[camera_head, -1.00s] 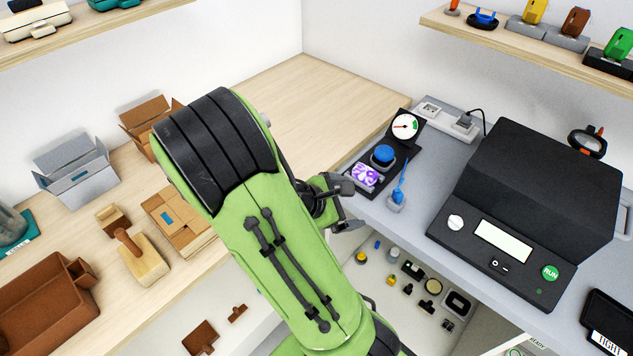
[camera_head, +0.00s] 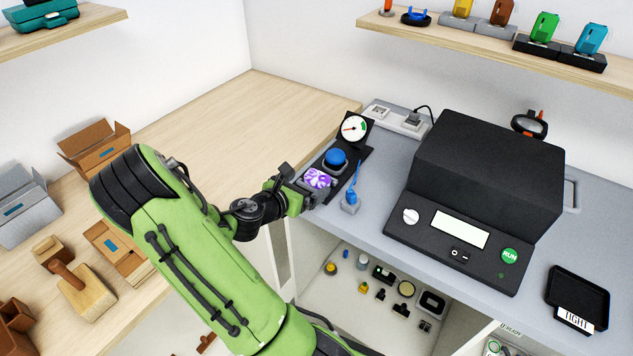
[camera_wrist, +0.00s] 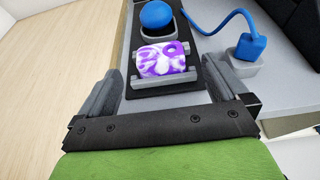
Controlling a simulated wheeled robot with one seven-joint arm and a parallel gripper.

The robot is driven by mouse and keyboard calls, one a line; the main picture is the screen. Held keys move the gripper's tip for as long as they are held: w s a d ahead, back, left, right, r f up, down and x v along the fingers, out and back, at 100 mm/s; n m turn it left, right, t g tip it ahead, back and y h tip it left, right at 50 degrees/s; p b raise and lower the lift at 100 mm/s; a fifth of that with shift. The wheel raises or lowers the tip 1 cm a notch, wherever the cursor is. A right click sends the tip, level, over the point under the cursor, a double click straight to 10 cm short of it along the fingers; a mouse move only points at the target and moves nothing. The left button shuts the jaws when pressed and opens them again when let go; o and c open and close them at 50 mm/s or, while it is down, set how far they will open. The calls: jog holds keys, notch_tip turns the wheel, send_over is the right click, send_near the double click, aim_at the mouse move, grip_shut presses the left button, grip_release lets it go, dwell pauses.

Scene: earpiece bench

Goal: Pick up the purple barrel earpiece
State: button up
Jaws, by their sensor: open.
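The purple barrel earpiece (camera_wrist: 161,60) is a purple and white swirled barrel. It lies in a small grey cradle (camera_wrist: 140,79) on a black base plate, just in front of a blue dome. In the head view the earpiece (camera_head: 317,178) is near the left edge of the grey bench. My gripper (camera_wrist: 168,85) is open, with one finger on each side of the cradle in the wrist view. The earpiece is ahead of the fingertips, roughly between them; I cannot tell if anything touches. In the head view my gripper (camera_head: 298,184) is close beside the earpiece, which is partly hidden.
Behind the earpiece are the blue dome (camera_head: 335,157) and a round gauge (camera_head: 354,128). A blue plug with a cord (camera_wrist: 249,46) sits in a grey block to the right. A large black machine (camera_head: 485,185) fills the bench further right.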

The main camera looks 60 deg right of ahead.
aim_at(315, 178)
jog(key=x, duration=0.4)
jog(key=shift+d+b, duration=0.3)
jog(key=shift+d, duration=0.05)
jog(key=shift+a+r, duration=0.1)
jog(key=shift+r, duration=0.05)
jog(key=shift+c, duration=0.6)
jog(key=c, duration=1)
jog(key=shift+r, duration=0.1)
